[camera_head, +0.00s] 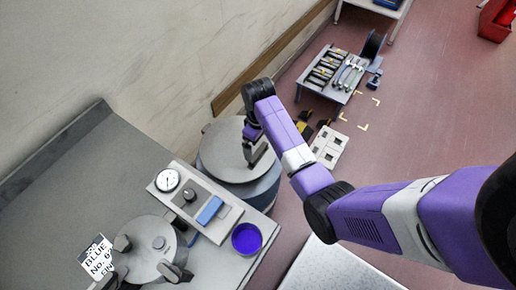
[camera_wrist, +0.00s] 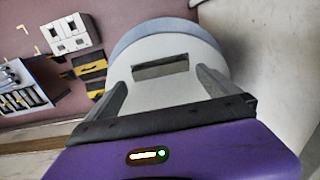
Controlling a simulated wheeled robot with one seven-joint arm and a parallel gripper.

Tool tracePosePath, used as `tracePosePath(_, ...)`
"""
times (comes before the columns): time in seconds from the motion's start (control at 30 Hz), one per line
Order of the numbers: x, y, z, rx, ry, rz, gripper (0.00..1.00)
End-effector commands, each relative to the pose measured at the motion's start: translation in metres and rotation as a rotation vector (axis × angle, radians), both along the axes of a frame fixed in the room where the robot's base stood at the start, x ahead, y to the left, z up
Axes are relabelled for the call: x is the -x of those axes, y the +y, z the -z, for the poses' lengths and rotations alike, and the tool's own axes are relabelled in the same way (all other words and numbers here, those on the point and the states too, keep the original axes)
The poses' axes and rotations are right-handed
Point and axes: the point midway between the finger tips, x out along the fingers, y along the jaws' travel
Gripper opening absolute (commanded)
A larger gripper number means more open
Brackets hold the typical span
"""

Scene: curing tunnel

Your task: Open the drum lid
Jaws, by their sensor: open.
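The drum (camera_head: 262,190) is a blue-grey cylinder standing beyond the bench end, against the wall side. Its round grey lid (camera_head: 215,155) lies flat on top, with no visible gap at the rim. In the wrist view the lid (camera_wrist: 180,48) fills the middle, and a dark rectangular bar or slot (camera_wrist: 160,67) shows on it. My gripper (camera_head: 256,152) is over the lid, its fingers apart. In the wrist view the gripper (camera_wrist: 162,85) has one finger on each side of the dark bar, with nothing held. Whether the fingertips touch the lid is unclear.
The bench holds a gauge panel (camera_head: 200,205), a purple-filled cup (camera_head: 246,238) and a clamped round pot (camera_head: 150,250). A low rack (camera_head: 328,75) with rollers stands beyond the drum. A white socketed block (camera_head: 328,147) is right of the drum. The wall is close behind.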

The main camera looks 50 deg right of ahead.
Motion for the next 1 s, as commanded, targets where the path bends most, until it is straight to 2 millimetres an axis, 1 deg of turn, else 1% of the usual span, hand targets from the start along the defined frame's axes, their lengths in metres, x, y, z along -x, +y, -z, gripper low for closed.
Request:
tracePosePath(0.03,0.001,0.000,0.008,-0.002,0.004,0.000,1.00)
tracePosePath(0.1,0.001,0.000,0.018,-0.002,0.003,0.001,1.00)
tracePosePath(0.23,0.000,0.000,0.030,0.000,0.000,0.001,1.00)
tracePosePath(0.37,0.000,0.000,0.036,0.000,0.000,0.001,1.00)
tracePosePath(0.6,0.000,0.000,0.037,0.001,-0.001,0.001,1.00)
tracePosePath(0.67,0.000,0.000,0.037,0.001,-0.001,0.001,0.90)
tracePosePath(0.7,0.000,0.000,0.037,0.001,-0.001,0.001,0.82)
tracePosePath(0.97,0.000,0.000,0.037,0.000,-0.001,0.001,0.31)
tracePosePath(1.0,0.000,0.000,0.037,0.000,-0.001,0.001,0.23)
